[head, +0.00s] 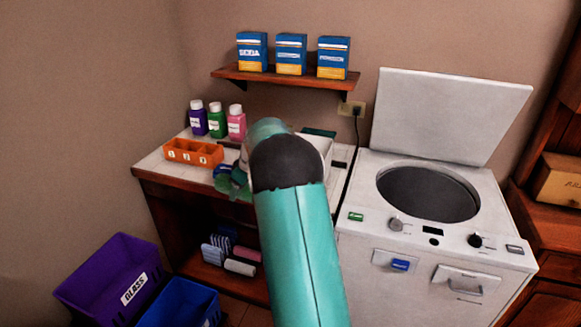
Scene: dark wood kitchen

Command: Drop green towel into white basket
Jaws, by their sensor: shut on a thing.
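My teal arm reaches over the counter in the head view, and its black joint hides most of my gripper (243,170). The gripper is shut on a green towel (236,187), which shows as a crumpled dark green shape just left of the arm, over the counter's front part. Whether the towel touches the counter, I cannot tell. The white basket (323,146) is partly hidden behind the arm; its white side shows on the counter to the right of the joint, apart from the towel.
An orange divided box (193,152) and several coloured bottles stand left on the counter (157,168). A blue item (221,171) lies near the towel. A top-open white washer (433,240) stands right. A shelf (285,80) holds boxes. Purple (112,278) and blue (180,304) bins are lower left.

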